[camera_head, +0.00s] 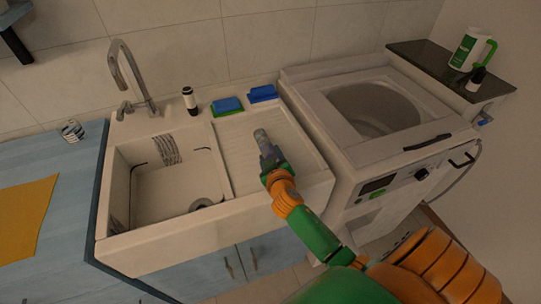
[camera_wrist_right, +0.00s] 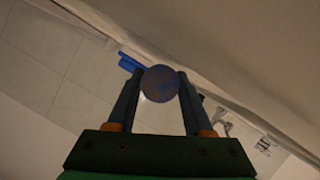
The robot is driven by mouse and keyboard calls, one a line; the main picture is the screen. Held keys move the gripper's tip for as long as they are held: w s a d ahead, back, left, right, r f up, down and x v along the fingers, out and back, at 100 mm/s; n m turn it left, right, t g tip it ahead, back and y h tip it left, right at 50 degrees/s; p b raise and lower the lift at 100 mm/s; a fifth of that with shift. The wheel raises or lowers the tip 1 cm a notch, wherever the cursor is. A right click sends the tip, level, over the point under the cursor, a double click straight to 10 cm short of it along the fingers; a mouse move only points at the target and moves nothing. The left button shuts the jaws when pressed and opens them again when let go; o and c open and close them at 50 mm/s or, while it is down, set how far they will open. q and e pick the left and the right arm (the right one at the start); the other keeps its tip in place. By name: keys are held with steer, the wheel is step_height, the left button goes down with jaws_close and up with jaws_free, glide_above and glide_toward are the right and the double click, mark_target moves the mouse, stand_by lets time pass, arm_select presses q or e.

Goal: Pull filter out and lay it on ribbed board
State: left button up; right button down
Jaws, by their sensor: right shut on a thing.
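My right gripper (camera_head: 265,150) is shut on a short grey cylinder, which appears to be the filter (camera_head: 261,137). In the right wrist view the filter shows as a dark round end (camera_wrist_right: 160,83) between the two fingers of the right gripper (camera_wrist_right: 160,88). In the head view it appears over the ribbed board (camera_head: 239,160), the pale drainboard right of the sink basin. I cannot tell whether it touches the board. My left gripper is not in view.
The sink basin (camera_head: 150,190) and tap (camera_head: 135,75) are to the left. Blue and green sponges (camera_head: 227,105) and a dark bottle (camera_head: 190,101) stand along the back edge. A top-loading washing machine (camera_head: 330,120) with an open drum is on the right.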

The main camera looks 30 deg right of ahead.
steer(key=shift+r, duration=0.1)
steer(key=shift+c, duration=1.1)
jaws_free()
steer(key=shift+s, duration=0.1)
steer(key=v, duration=0.7)
steer(key=shift+a, duration=0.15)
